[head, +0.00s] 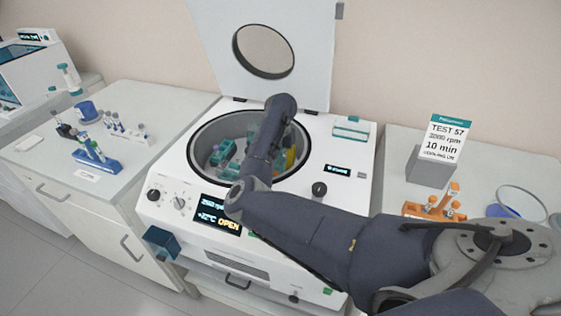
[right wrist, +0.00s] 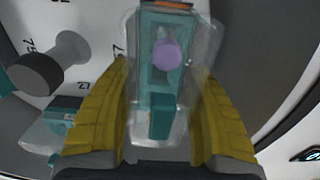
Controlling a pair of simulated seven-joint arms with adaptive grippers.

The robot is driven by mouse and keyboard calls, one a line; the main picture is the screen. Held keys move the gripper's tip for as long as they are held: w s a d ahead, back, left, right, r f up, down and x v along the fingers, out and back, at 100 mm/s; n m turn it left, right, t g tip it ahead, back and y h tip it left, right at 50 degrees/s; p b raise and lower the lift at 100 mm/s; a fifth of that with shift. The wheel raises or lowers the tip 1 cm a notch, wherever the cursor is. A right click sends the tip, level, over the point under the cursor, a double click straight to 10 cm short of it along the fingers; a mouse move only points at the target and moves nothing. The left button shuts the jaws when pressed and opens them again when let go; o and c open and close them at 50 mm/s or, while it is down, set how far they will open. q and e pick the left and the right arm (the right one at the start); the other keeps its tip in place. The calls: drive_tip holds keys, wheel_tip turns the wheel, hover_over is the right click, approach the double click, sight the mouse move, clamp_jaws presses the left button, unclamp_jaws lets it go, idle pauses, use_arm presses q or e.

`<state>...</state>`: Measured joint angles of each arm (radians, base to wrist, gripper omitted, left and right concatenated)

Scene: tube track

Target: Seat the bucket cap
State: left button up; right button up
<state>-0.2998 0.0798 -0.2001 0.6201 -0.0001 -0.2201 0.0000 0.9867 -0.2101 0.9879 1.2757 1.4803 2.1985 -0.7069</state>
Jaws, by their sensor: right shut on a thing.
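My right gripper (head: 288,156) is down inside the open centrifuge bowl (head: 200,151). In the right wrist view its two yellow fingers (right wrist: 163,78) are shut on the sides of a clear bucket cap (right wrist: 205,35). A teal bucket (right wrist: 158,122) with a purple-topped tube (right wrist: 166,54) shows through the cap. The cap lies over or very near the bucket; I cannot tell if it is fully seated. In the head view my arm hides most of this spot. Other teal buckets (head: 226,151) sit in the bowl. My left gripper is not in view.
The centrifuge lid (head: 305,25) stands open behind the bowl. A rotor knob (right wrist: 40,73) stands close to the fingers. Tube racks (head: 97,157) are on the left bench. The right bench has an orange rack (head: 430,210), a sign (head: 446,138) and a clear disc (head: 521,203).

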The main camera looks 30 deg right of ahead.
drive_tip(key=shift+f, duration=0.15)
drive_tip(key=o, duration=1.2)
drive_tip(key=shift+r, duration=6)
drive_tip(key=shift+c, duration=0.5)
